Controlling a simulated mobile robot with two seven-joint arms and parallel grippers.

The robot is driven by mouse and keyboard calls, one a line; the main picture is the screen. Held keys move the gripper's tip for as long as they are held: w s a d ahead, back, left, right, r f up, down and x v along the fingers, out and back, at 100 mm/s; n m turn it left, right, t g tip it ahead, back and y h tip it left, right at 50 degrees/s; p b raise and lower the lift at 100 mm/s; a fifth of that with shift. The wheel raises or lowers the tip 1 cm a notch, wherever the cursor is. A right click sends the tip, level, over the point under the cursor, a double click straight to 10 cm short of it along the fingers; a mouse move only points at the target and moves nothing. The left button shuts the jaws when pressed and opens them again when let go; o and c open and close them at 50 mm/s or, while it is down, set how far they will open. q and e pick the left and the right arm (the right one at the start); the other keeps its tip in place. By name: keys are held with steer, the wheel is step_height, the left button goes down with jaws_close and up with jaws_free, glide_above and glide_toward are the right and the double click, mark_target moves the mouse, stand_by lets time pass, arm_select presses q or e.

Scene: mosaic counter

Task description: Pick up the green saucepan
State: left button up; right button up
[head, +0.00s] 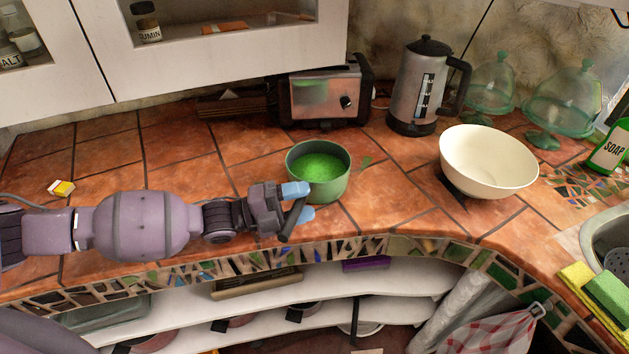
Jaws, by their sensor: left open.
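The green saucepan (333,186) stands upright on the tiled counter, near its front edge, in the middle of the head view. Its inside looks bright green. A dark handle (292,219) points from its left side towards the front. My left gripper (297,201) is at the saucepan's left side, with its blue-tipped fingers apart and the handle between them. I cannot tell whether the fingers touch the handle. My right gripper is not in view.
A toaster (324,97) and an electric kettle (416,88) stand behind the saucepan. A cream bowl (487,162) is to the right, before green glass domes (562,105). A sink (608,237) and sponges (607,298) are far right. Bare tiles lie left of the saucepan.

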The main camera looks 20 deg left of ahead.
arm_select(q)
jaws_close()
stand_by(0.3)
stand_by(0.5)
stand_by(0.6)
steer(key=shift+r, duration=0.15)
